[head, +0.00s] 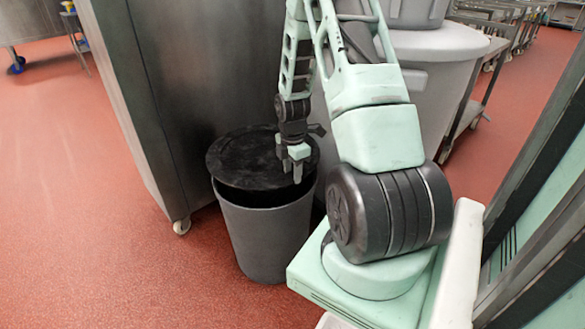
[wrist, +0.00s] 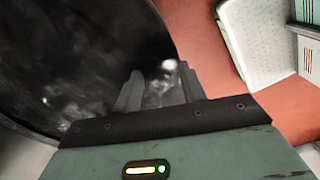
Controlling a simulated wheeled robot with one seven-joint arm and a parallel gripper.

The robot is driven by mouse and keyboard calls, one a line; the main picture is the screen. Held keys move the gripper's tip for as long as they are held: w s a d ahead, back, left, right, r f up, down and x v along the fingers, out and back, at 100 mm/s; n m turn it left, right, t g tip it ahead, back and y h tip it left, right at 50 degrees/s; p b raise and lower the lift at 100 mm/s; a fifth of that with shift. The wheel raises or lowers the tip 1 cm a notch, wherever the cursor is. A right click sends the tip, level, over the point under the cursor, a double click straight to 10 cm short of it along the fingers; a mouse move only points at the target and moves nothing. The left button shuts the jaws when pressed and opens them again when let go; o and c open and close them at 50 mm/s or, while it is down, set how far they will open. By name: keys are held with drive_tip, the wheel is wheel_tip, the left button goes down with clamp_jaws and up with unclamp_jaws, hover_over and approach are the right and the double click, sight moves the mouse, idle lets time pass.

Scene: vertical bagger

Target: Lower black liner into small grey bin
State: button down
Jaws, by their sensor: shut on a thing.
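The black liner (head: 250,158) is a dark, round, flat-looking shape at the mouth of the small grey bin (head: 262,240). It covers most of the opening and sits a little tilted, with a dark gap below its right side. My gripper (head: 297,172) is over the right part of the liner, pointing down, shut on it. In the wrist view the liner (wrist: 85,60) fills the left side, glossy and dark, and reaches between the two fingers of my gripper (wrist: 158,82). The exact grip point and the bin's inside are hidden.
A steel cabinet (head: 200,80) on casters stands close behind and left of the bin. Large grey tubs (head: 440,75) stand behind my arm. Red floor (head: 100,220) is open at the left and front. A dark frame (head: 540,170) is at the right.

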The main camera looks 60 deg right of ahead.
wheel_tip(320, 180, down, 7)
drive_tip(key=b, duration=0.3)
idle(0.7)
drive_tip(key=shift+f+b, duration=0.45)
drive_tip(key=shift+f, duration=0.2)
idle(1.0)
drive_tip(key=shift+c, duration=1.6)
unclamp_jaws()
wheel_tip(320, 180, up, 7)
drive_tip(key=p, duration=0.7)
drive_tip(key=shift+r, duration=0.1)
